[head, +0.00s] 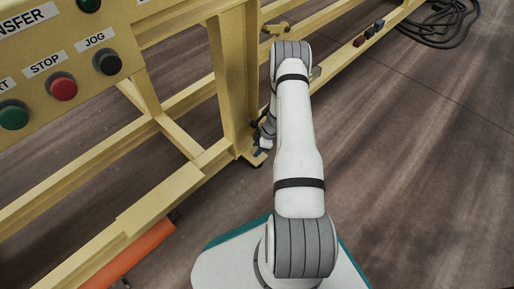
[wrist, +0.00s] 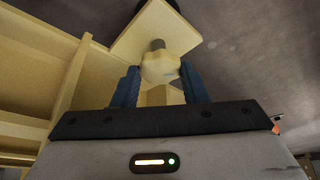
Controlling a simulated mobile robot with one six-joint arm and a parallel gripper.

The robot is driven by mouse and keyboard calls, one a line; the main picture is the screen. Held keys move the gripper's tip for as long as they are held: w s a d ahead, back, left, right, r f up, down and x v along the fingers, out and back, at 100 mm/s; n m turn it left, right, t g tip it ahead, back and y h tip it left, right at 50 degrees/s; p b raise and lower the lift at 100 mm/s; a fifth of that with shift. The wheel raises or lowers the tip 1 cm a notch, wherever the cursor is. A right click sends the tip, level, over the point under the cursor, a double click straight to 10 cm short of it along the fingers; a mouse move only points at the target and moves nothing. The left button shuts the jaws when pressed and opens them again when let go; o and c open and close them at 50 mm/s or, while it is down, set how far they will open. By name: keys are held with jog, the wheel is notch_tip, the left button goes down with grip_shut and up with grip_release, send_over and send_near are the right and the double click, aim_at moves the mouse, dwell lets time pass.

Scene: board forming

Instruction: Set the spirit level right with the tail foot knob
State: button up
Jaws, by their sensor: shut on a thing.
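The tail foot knob (wrist: 160,67) is a pale yellow lobed knob on a short grey threaded stem, below a square cream plate (wrist: 145,35) in the wrist view. My gripper (wrist: 159,82) has its blue fingers on either side of the knob and is shut on it. In the head view my gripper (head: 263,141) is low by the foot of the yellow upright (head: 236,85), mostly hidden by my arm, and the knob cannot be made out. I cannot make out a spirit level or its bubble in either view.
A yellow frame with long rails (head: 345,58) runs beside my arm. A panel with a red stop button (head: 62,88) and green and black buttons is at left. An orange bar (head: 133,253) lies low at left. Cables (head: 440,25) coil at top right; the floor at right is clear.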

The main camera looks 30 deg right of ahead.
jog(key=c, duration=0.3)
jog(key=shift+r+m+p, duration=0.1)
jog(key=shift+m+p, duration=0.2)
jog(key=shift+p, duration=0.1)
jog(key=shift+s+m+t+p, duration=0.1)
jog(key=shift+m+t+p, duration=0.2)
jog(key=shift+m+p, duration=0.25)
jog(key=m+h+p, duration=0.1)
jog(key=m, duration=0.2)
jog(key=shift+a+t, duration=0.1)
jog(key=shift+t, duration=0.3)
jog(key=shift+s+m+t+h, duration=0.1)
jog(key=shift+m+t+h, duration=0.25)
jog(key=shift+m, duration=0.8)
